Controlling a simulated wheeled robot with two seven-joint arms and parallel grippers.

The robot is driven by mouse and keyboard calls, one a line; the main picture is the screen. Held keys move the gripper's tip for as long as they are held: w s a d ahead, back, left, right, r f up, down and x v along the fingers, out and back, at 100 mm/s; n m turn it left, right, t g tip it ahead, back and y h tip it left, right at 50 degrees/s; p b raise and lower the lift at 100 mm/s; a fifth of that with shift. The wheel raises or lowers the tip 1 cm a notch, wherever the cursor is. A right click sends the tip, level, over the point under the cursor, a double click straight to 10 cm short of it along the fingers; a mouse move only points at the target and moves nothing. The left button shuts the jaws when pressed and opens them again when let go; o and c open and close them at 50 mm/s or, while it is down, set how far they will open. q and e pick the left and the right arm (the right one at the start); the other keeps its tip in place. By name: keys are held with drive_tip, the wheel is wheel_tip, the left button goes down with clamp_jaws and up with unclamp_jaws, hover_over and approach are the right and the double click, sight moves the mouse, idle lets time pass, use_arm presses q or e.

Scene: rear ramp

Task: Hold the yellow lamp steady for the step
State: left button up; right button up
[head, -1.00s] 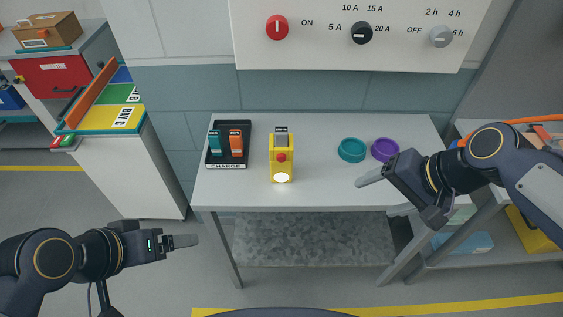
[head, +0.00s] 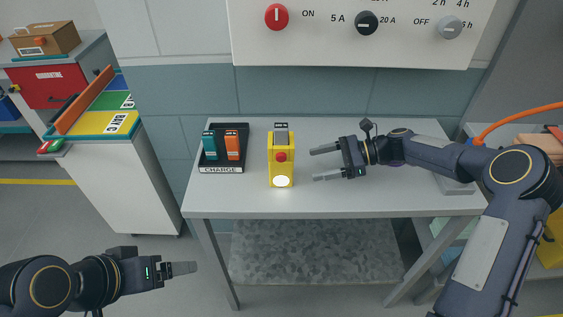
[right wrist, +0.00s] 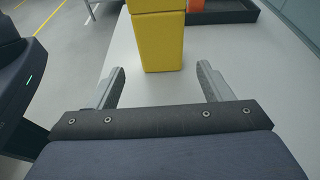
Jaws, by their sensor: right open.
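The yellow lamp (head: 281,165) stands upright on the grey table, with a red button, a lit white disc low on its front and a grey part on top. My right gripper (head: 318,164) is open and empty, just right of the lamp, its fingers pointing at it. In the right wrist view the lamp (right wrist: 158,40) stands ahead of the gap between the fingertips (right wrist: 160,72), apart from them; its top is out of frame. My left gripper (head: 185,268) is at lower left, away from the table; its finger gap does not show.
A black charge tray (head: 221,169) holding a teal and an orange unit sits left of the lamp. A panel (head: 350,50) with knobs hangs behind the grey table (head: 240,203). A cabinet with coloured bays (head: 100,123) stands left. The table front is clear.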

sight(286, 170)
drive_tip(key=shift+a+f, duration=0.35)
drive_tip(key=shift+a, duration=0.2)
drive_tip(key=b+x, duration=0.2)
drive_tip(key=x, duration=0.5)
drive_tip(key=shift+a+b, duration=0.35)
use_arm(q)
drive_tip(key=shift+f, duration=1.45)
use_arm(e)
drive_tip(key=shift+a+f, duration=0.15)
drive_tip(key=shift+a, duration=0.4)
drive_tip(key=c, duration=0.6)
use_arm(q)
clamp_jaws()
